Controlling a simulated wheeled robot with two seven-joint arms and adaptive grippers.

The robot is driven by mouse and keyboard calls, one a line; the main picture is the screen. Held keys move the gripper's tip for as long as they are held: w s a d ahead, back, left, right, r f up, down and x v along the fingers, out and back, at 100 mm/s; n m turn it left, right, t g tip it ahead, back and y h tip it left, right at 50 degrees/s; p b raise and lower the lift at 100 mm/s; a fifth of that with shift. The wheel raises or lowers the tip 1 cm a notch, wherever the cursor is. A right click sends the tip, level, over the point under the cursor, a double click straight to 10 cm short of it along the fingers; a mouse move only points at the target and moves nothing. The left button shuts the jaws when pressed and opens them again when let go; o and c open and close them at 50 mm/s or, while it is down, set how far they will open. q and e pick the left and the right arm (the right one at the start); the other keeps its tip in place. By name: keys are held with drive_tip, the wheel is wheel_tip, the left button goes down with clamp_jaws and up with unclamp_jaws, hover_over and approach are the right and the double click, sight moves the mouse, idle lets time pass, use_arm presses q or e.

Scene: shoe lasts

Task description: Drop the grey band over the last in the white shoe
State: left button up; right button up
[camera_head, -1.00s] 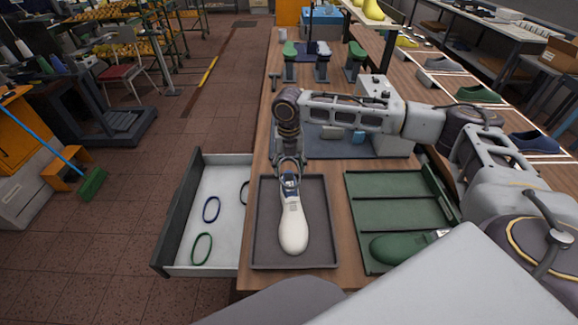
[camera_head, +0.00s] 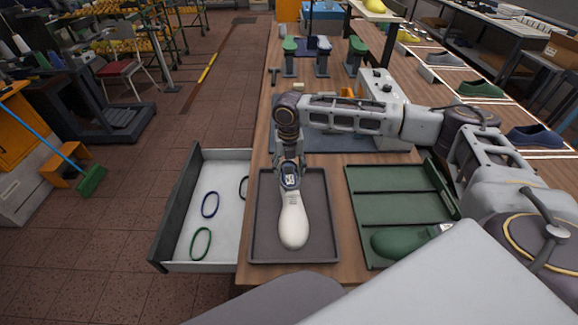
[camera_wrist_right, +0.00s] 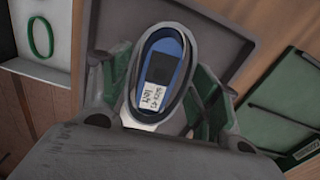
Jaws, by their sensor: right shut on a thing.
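A white shoe (camera_head: 293,222) lies in a dark grey tray (camera_head: 322,255), toe toward me. A blue last (camera_head: 290,178) with a dark top and a white label sits in its opening. In the right wrist view the blue last (camera_wrist_right: 177,50) shows inside the oval of the grey band (camera_wrist_right: 141,40). My right gripper (camera_head: 290,164) is above the shoe's heel end, shut on the band. In the right wrist view its fingers (camera_wrist_right: 158,85) stand on either side of the band. The band surrounds the last's top in this view; its exact height is hard to tell. My left gripper is not in view.
An open white drawer (camera_head: 226,225) at left holds a blue band (camera_head: 210,205), a green band (camera_head: 201,243) and a dark band (camera_head: 243,187). A green divided tray (camera_head: 390,210) with a green shoe (camera_head: 398,243) is at right. Stands (camera_head: 322,62) are at the back.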

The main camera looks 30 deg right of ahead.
drive_tip(key=shift+f, duration=0.2)
drive_tip(key=o, duration=0.9)
drive_tip(key=shift+o, duration=0.2)
drive_tip(key=shift+r, duration=0.2)
wheel_tip(320, 180, up, 12)
drive_tip(key=shift+f, duration=0.15)
drive_tip(key=shift+s, duration=0.1)
idle(0.9)
